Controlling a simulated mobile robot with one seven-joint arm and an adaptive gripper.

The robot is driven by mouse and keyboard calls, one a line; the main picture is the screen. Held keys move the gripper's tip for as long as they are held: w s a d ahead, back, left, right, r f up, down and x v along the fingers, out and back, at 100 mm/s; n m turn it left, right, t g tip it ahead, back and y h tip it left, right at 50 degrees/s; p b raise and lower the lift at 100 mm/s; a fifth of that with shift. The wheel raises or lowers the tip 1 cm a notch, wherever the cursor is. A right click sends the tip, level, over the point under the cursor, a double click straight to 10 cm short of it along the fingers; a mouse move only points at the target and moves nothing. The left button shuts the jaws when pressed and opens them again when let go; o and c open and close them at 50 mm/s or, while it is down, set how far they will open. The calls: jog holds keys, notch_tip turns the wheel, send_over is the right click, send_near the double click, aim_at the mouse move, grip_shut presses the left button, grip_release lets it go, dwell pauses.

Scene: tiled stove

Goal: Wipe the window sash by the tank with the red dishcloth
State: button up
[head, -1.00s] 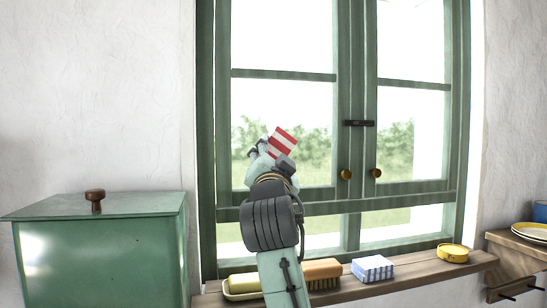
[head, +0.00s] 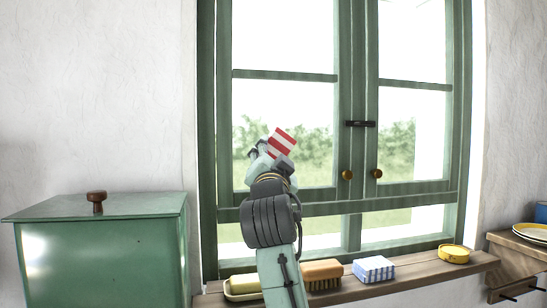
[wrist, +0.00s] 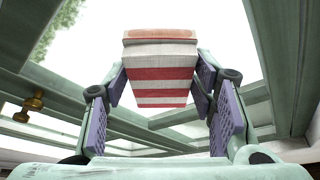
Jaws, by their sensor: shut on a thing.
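The red-and-white striped dishcloth (head: 281,144) is folded into a block and held up in front of the left window sash (head: 285,76). In the wrist view the dishcloth (wrist: 160,72) sits between the purple finger pads of my gripper (wrist: 160,85). My gripper (head: 269,151) is shut on the cloth. Whether the cloth touches the sash cannot be told. The green tank (head: 100,255) with a brown lid knob stands at the lower left, left of the window.
Two knobs and a black latch project from the window's middle.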

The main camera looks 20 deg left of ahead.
aim_at(288, 156)
jog(key=shift+w+a, duration=0.2)
jog(key=shift+d, duration=0.1)
jog(key=w+d, duration=0.2)
jog(key=d, duration=0.1)
jog(key=shift+w, duration=0.15)
dwell(0.3)
jog(key=shift+s+a, duration=0.55)
jog(key=shift+a, duration=0.35)
jog(key=shift+s+a, duration=0.5)
jog(key=shift+a, duration=0.35)
